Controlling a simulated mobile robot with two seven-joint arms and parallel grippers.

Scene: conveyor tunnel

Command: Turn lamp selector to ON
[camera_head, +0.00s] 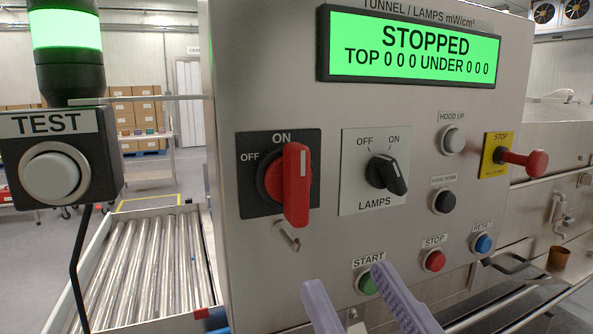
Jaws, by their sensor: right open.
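The lamp selector (386,174) is a black knob on a pale plate marked OFF, ON and LAMPS, in the middle of the steel panel. Its raised grip slants from upper left to lower right; I cannot tell for certain which mark it points to. My right gripper (344,277) comes in from the bottom edge, its two pale purple fingers spread apart and empty. Its tips are below the selector in the picture, near the green START button (367,283), which the right finger partly overlaps. My left gripper is not in view.
A red rotary switch (297,185) stands out left of the selector. A red STOP knob (525,161) projects at right. HOOD UP (453,140), black (445,201), red STOP (434,260) and blue RESET (484,243) buttons are nearby. The display (410,50) reads STOPPED.

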